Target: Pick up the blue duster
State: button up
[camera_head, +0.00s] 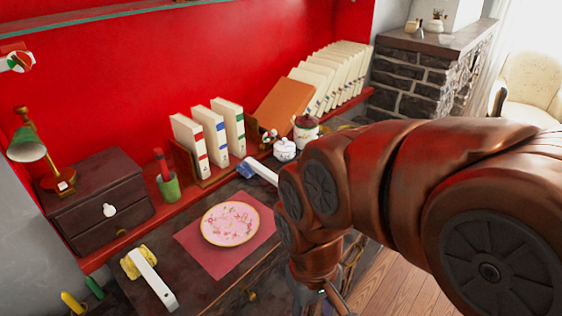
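The blue duster (264,172) lies on the dark desk top, right of centre, with its white handle angled toward my arm. Its blue head (244,170) is at the far left end, and the handle's near end meets the edge of my arm in the picture, so part may be hidden. My gripper (336,297) is low in the picture, below my copper-coloured arm, and apart from the duster. Only a small part of it shows, cut by the bottom edge, so its opening cannot be told.
A floral plate (230,223) sits on a pink mat (192,238) left of the duster. A yellow duster (150,277) lies front left. Books (189,147), a white teapot (285,149) and a lidded jar (305,132) stand behind. A green cup (169,188) stands beside a small drawer box (97,207).

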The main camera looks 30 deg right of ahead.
aim_at(251, 166)
jog(key=u, duration=2.35)
jog(key=k, duration=0.9)
jog(key=z, duration=0.95)
jog(key=i, duration=0.5)
jog(key=z, duration=0.05)
